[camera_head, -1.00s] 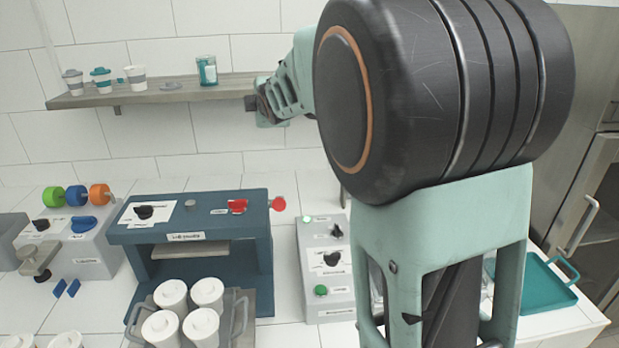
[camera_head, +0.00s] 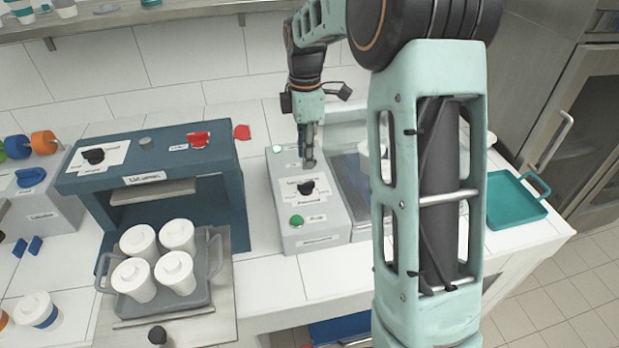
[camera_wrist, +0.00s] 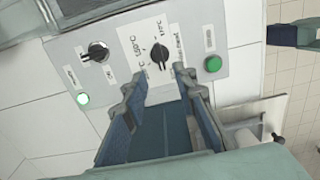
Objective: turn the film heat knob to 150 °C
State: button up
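The film heat knob is the black knob with °C marks around it, on a white label on the grey control box (camera_head: 325,225). In the head view this knob (camera_head: 305,187) is just below my gripper (camera_head: 309,158). In the wrist view the knob (camera_wrist: 160,53) lies just beyond the fingertips of my gripper (camera_wrist: 155,82). The fingers are spread, with nothing between them, and do not appear to touch the knob. The dial reads about 150 °C on the left and 170 °C on the right. The exact pointer direction is too small to tell.
The blue machine (camera_head: 150,180) stands left of the box. A tray (camera_head: 208,290) of lidded white cups is in front of it.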

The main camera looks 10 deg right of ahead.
aim_at(306, 183)
notch_tip(306, 183, down, 9)
jog(key=shift+r+p, duration=0.1)
jog(key=shift+p, duration=0.25)
grip_shut()
